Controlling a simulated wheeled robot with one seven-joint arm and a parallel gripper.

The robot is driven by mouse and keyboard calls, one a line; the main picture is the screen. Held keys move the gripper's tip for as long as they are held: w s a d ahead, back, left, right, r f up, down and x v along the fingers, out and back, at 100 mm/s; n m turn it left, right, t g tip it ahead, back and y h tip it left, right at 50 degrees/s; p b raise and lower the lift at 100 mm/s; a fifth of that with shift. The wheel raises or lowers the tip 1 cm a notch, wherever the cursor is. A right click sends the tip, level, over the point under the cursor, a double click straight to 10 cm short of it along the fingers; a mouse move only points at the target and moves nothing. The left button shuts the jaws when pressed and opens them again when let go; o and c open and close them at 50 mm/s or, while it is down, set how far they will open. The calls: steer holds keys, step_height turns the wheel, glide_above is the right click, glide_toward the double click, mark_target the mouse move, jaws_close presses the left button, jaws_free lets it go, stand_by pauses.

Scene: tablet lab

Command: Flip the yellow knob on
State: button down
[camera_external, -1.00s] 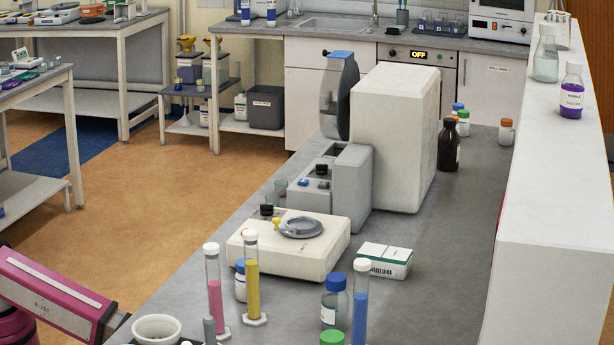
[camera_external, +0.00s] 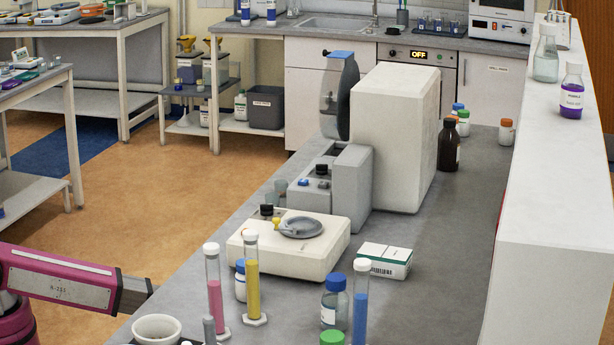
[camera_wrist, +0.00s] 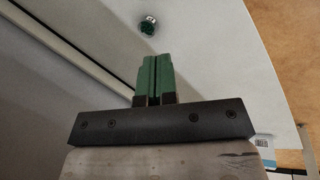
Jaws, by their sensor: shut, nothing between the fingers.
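A small yellow knob (camera_external: 276,222) stands on top of a low white device (camera_external: 290,262) on the grey bench, beside a round grey dish-like part (camera_external: 301,228) and a black knob (camera_external: 267,210). Whether the knob is on or off is too small to tell. In the wrist view, my gripper (camera_wrist: 155,62) has its green fingers shut together with nothing between them. The yellow knob does not show there. In the external view my pink arm is at the lower left, well short of the device; the fingers do not show.
Tall cylinders with pink (camera_external: 215,298) and yellow liquid (camera_external: 252,281) and a white bowl (camera_external: 157,329) stand on the bench between my arm and the device. A white-green box (camera_external: 385,260) lies right of it. A small dark green round thing (camera_wrist: 148,26) shows beyond my fingers.

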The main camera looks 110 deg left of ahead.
steer(key=s+a+r+n+t+y, duration=0.1)
steer(key=s+a+r+n+y, duration=0.15)
steer(key=a+r, duration=0.55)
steer(key=s+a+r+n+t+y, duration=0.15)
steer(key=s+a+r+n, duration=0.25)
steer(key=a, duration=0.9)
steer(key=s+a+r+n+t+y, duration=0.1)
steer(key=s+a+r+n+y, duration=0.2)
steer(key=a+r, duration=0.5)
steer(key=s+a+r+n+y, duration=0.5)
steer(key=s+a+r, duration=0.7)
steer(key=a+r, duration=0.35)
steer(key=w+d+r+m+t, duration=0.3)
steer(key=w+d+r, duration=0.3)
steer(key=d+r, duration=0.45)
steer(key=w+d+r+m+t+h, duration=0.1)
steer(key=w+d+r+m+h, duration=0.2)
steer(key=d, duration=0.8)
steer(key=w+d+r+m+t+h, duration=0.2)
steer(key=w+d+h, duration=0.3)
steer(key=d+h, duration=0.3)
steer(key=w+d+r+m+t+h, duration=0.2)
steer(key=w+d+r+m+h, duration=0.1)
steer(key=d, duration=1)
steer(key=shift+w+d+r+m+h, duration=0.4)
steer(key=shift+r+m+h, duration=0.35)
steer(key=shift+h, duration=0.45)
